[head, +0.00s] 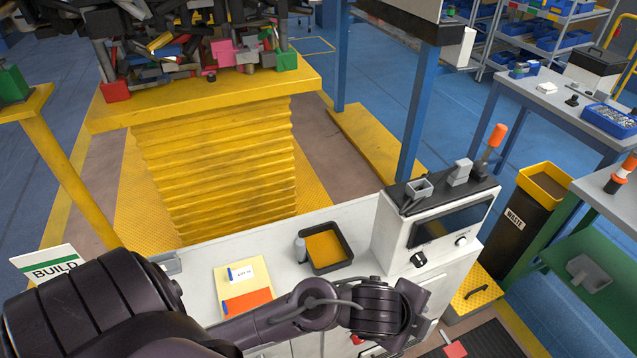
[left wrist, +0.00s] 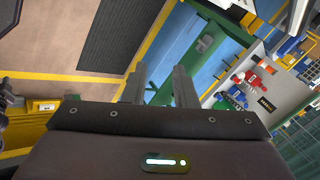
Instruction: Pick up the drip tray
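A shallow black tray with a yellow-orange floor (head: 325,247) lies on the white bench in the head view. A grey tray-like piece (head: 590,272) rests on the green panel at the right. I cannot tell for certain which one is the drip tray. My left arm reaches across the front of the bench, right of and nearer than the black tray; its fingers are hidden there. In the left wrist view my left gripper (left wrist: 160,75) is open, its two fingers apart with nothing between them. My right gripper is not in view.
The white control box (head: 435,235) stands right of the black tray. The waste bin (head: 528,215) stands right of the bench. A yellow lift table (head: 215,165) is behind.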

